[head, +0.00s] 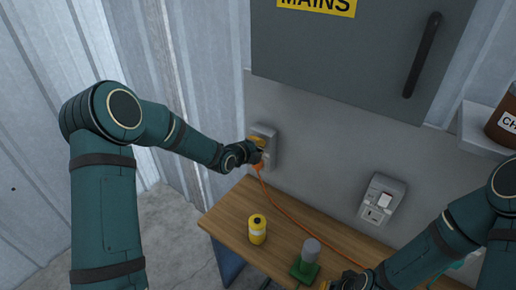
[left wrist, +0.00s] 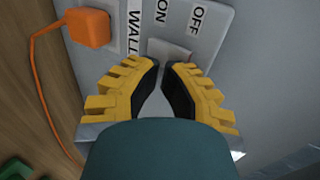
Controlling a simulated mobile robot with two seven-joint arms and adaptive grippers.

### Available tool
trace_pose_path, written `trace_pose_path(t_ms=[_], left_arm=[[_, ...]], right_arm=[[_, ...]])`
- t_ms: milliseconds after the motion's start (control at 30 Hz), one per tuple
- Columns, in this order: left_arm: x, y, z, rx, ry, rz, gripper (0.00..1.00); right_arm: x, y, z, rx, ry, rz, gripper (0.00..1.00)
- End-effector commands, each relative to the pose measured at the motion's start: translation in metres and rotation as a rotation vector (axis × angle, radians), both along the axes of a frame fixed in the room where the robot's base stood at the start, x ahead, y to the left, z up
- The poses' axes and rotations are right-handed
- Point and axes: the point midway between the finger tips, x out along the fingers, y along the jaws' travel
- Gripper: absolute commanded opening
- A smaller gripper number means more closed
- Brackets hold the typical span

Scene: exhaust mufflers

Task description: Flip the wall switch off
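The wall switch is a grey plate (head: 265,131) on the wall at the back of the workbench; my left gripper (head: 256,150) covers much of it. In the left wrist view the plate carries the labels WALL, ON and OFF, with a pale rocker (left wrist: 172,48) beside ON and OFF. My left gripper (left wrist: 161,68) has its fingertips almost together, just in front of the rocker; contact cannot be told. The rocker's tilt is unclear. An orange plug (left wrist: 88,28) sits in the same plate. My right gripper (head: 345,283) is partly cut off at the bottom edge.
An orange cable (head: 300,221) runs from the plug across the wooden bench (head: 233,208). A yellow can (head: 257,229) and a green-based grey cylinder (head: 309,258) stand there. Another switched socket (head: 381,200) is to the right. A grey MAINS cabinet (head: 350,55) hangs above.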

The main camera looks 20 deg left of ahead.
Motion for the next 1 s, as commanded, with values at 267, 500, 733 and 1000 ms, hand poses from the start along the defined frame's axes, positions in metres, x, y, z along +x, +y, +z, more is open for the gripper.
trace_pose_path(t_ms=[267,500,733,1000], left_arm=[[0.010,-0.005,0.001,0.010,0.010,-0.005,0.00],[0.008,-0.003,0.003,0.005,0.014,-0.002,0.00],[0.008,-0.003,0.010,0.005,0.013,-0.001,0.00],[0.007,-0.002,0.019,0.006,0.014,-0.001,0.00]], right_arm=[[-0.007,0.001,-0.025,0.003,0.015,0.012,0.00],[-0.006,0.001,-0.018,0.003,0.014,0.011,0.00],[-0.006,0.001,-0.018,0.003,0.014,0.011,0.00],[-0.006,0.001,-0.017,0.003,0.014,0.011,0.00]])
